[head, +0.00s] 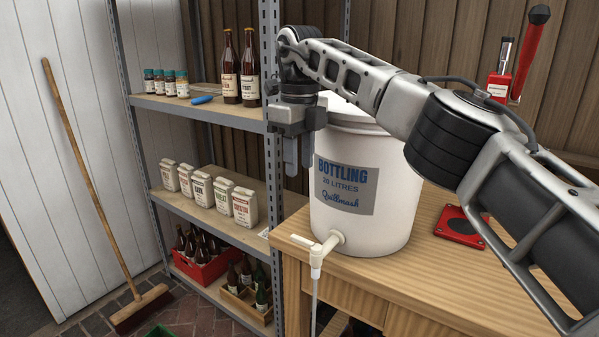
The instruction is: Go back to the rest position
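My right gripper (298,167) hangs fingers down beside the left side of the white bottling bucket (364,228), in front of the shelf rack's post. Its two grey fingers show as separate, a little apart, with nothing seen between them. My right arm comes in from the right edge and passes in front of the bucket's upper right side. The bucket stands upright on the wooden table (440,268), with a tap (325,248) at its lower front. My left gripper is not in view.
A metal shelf rack (205,200) on the left holds brown bottles (240,75), small jars, a blue item, several paper bags (205,190) and bottle crates (205,265). A red-handled tool (528,50) rises behind my arm. A red-and-black pad (462,228) lies on the table. A broom (95,180) leans at left.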

